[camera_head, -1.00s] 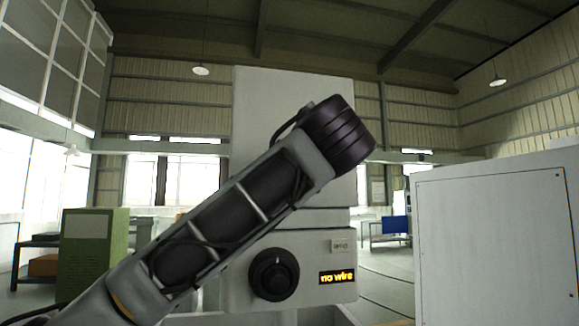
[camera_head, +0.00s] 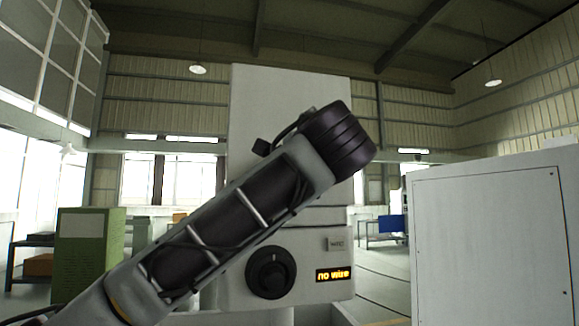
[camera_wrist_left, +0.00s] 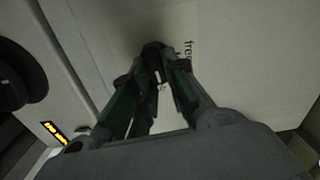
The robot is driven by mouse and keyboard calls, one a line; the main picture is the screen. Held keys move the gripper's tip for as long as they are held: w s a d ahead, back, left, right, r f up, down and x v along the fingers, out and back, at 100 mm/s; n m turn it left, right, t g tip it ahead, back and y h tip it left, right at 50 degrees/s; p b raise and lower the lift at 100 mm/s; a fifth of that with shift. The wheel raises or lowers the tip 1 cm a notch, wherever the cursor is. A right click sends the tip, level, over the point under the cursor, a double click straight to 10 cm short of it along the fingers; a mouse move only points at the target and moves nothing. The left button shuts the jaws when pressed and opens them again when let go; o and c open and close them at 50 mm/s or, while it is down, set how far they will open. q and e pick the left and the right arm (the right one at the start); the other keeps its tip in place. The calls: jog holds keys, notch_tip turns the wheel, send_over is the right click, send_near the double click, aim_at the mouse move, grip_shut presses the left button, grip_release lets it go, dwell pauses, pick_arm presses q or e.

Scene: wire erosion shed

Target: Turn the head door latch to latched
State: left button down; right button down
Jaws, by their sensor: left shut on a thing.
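In the left wrist view, my left gripper (camera_wrist_left: 160,66) has its two green-and-grey fingers closed on a small dark piece with a pale mark, the head door latch (camera_wrist_left: 153,50). The latch is on a pale panel (camera_wrist_left: 235,60), beside printed lettering that reads "free". The fingers hide part of the latch and other lettering, so its exact angle is unclear. In the head view, my left arm crosses the white machine head (camera_head: 290,95) and hides the gripper. My right gripper is in neither view.
Below my arm, the machine has a black round knob (camera_head: 270,272), a small label plate (camera_head: 335,244) and a lit "no wire" display (camera_head: 333,275). A large white cabinet (camera_head: 490,240) stands right. A green cabinet (camera_head: 88,255) stands left.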

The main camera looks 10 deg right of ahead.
pick_arm(q)
jog(key=shift+f+m, duration=0.1)
jog(key=shift+m, duration=0.5)
jog(key=c, duration=1.4)
grip_release()
jog(key=s, duration=1.2)
jog(key=shift+f, duration=0.1)
